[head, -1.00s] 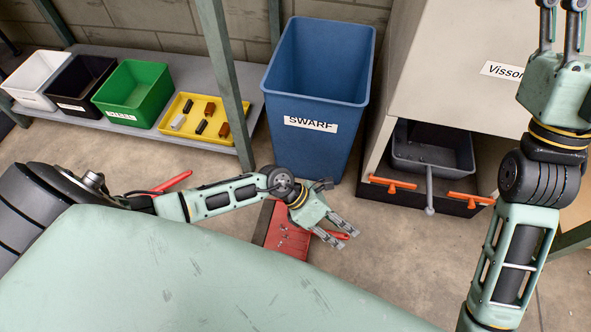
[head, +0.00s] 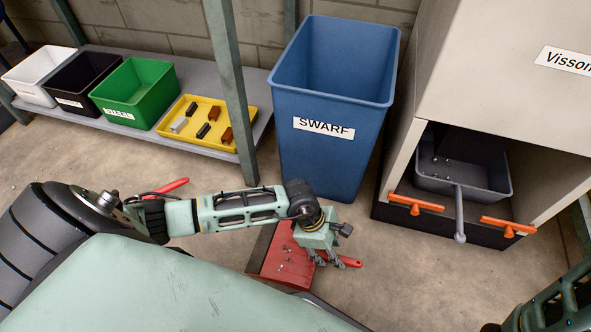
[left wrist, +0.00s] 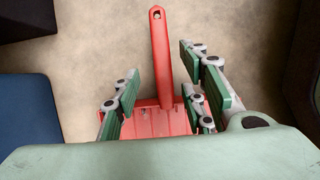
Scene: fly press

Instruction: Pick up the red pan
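The red pan (head: 283,262) lies on the floor in front of the blue bin, with small grey bits on it. Its red handle (head: 347,261) points right in the head view. In the left wrist view the pan (left wrist: 152,123) is below and its handle (left wrist: 160,55) runs up between my fingers. My left gripper (head: 322,258) is open at the handle's base. In the left wrist view my left gripper (left wrist: 160,85) has fingers on both sides of the handle, apart from it. My arm hides part of the pan.
The blue SWARF bin (head: 327,170) stands just behind the pan. A cabinet (head: 480,80) holds a grey tray (head: 500,188) with orange handles in front. A low shelf (head: 185,75) carries several bins. Another red handle (head: 173,187) shows behind my left arm.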

